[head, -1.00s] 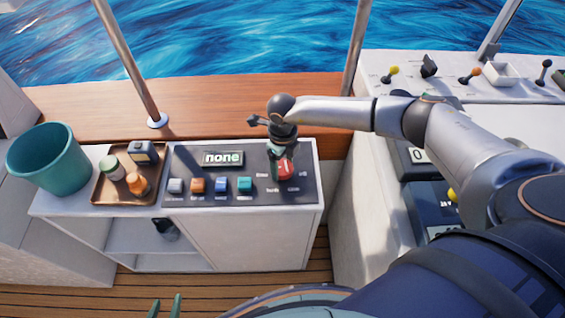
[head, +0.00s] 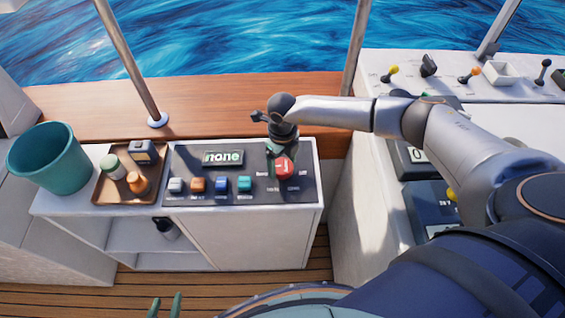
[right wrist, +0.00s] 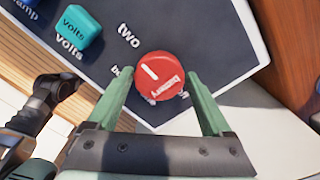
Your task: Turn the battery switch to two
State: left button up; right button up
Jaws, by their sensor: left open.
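The battery switch is a round red knob (head: 284,168) at the right end of the dark panel. It also shows in the right wrist view (right wrist: 160,75), its white line slanting to the upper left, with the label "two" (right wrist: 128,35) nearby. Another label is partly hidden behind a finger. My right gripper (head: 276,149) is at the knob from behind; in the wrist view its green fingers stand apart on either side of the knob, with small gaps. The display (head: 222,158) reads "none". My left gripper (head: 165,306) is open and empty at the bottom edge.
Several coloured buttons (head: 221,184) line the panel left of the knob. A brown tray (head: 103,192) with jars and a teal bucket (head: 50,160) stand further left. A white console (head: 450,72) with levers is at the right. Metal posts rise behind the cabinet.

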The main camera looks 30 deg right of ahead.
aim_at(283, 166)
jog(key=shift+o, duration=1)
notch_tip(283, 166, up, 12)
jog(key=shift+r+b, duration=0.25)
jog(key=shift+b, duration=0.15)
jog(key=shift+s, duration=0.1)
